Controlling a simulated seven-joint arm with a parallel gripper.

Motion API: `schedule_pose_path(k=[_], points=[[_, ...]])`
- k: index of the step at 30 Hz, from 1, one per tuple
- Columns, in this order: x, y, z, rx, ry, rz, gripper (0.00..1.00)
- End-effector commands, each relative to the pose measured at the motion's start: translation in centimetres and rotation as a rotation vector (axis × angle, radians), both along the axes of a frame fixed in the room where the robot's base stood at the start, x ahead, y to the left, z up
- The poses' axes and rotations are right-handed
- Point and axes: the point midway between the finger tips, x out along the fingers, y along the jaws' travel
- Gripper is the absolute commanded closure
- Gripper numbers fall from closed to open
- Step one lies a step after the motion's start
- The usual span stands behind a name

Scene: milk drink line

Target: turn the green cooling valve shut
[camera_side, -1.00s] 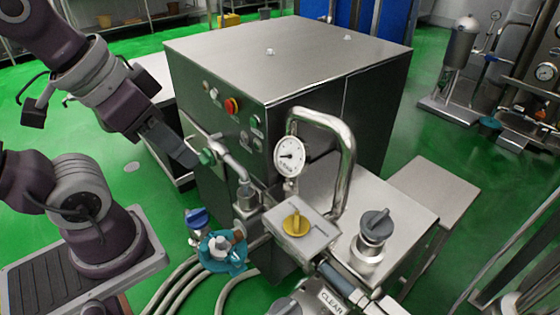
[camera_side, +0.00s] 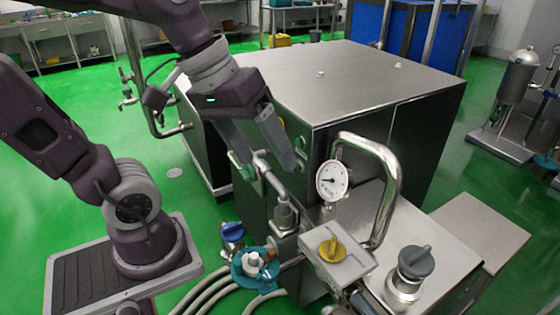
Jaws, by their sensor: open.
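My gripper (camera_side: 268,158) is above the pipe, fingers apart and pointing down.
The large steel cabinet (camera_side: 330,75) stands behind the gripper. A pressure gauge (camera_side: 332,181), curved pipe (camera_side: 392,190), yellow knob (camera_side: 332,250) and grey knob (camera_side: 415,262) are to the right. A blue knob (camera_side: 232,232) and teal fitting (camera_side: 255,268) with hoses are below.

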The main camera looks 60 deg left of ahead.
Motion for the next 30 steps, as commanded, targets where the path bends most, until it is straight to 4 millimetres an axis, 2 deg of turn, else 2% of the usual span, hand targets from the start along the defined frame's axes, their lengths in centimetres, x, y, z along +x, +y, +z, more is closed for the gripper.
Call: schedule_pose_path(k=[1, 2, 3, 4, 5, 6, 7, 8, 9, 11, 12, 15, 18, 20, 30], points=[[3.3, 1.1, -0.6, -0.147, 0.075, 0.201, 0.26], [5.4, 2.1, -1.0, -0.239, 0.111, 0.337, 0.26], [8.2, 4.1, -1.8, -0.355, 0.153, 0.525, 0.26], [10.2, 6.0, -2.6, -0.437, 0.18, 0.671, 0.26], [12.0, 8.2, -3.7, -0.513, 0.205, 0.821, 0.26], [14.0, 11.6, -5.5, -0.608, 0.233, 1.027, 0.26], [15.2, 14.5, -7.1, -0.673, 0.249, 1.183, 0.26], [15.9, 17.5, -9.0, -0.731, 0.264, 1.339, 0.26], [16.2, 21.3, -11.5, -0.795, 0.272, 1.532, 0.26], [15.6, 26.5, -15.4, -0.867, 0.276, 1.797, 0.26], [14.6, 29.7, -18.0, -0.904, 0.272, 1.962, 0.26], [11.1, 35.5, -23.4, -0.957, 0.248, 2.291, 0.26], [8.7, 38.1, -26.2, -0.972, 0.224, 2.459, 0.26], [8.2, 38.6, -27.0, -0.975, 0.217, 2.498, 0.26], [10.5, 38.6, -32.5, -0.975, 0.218, 2.499, 0.26]])
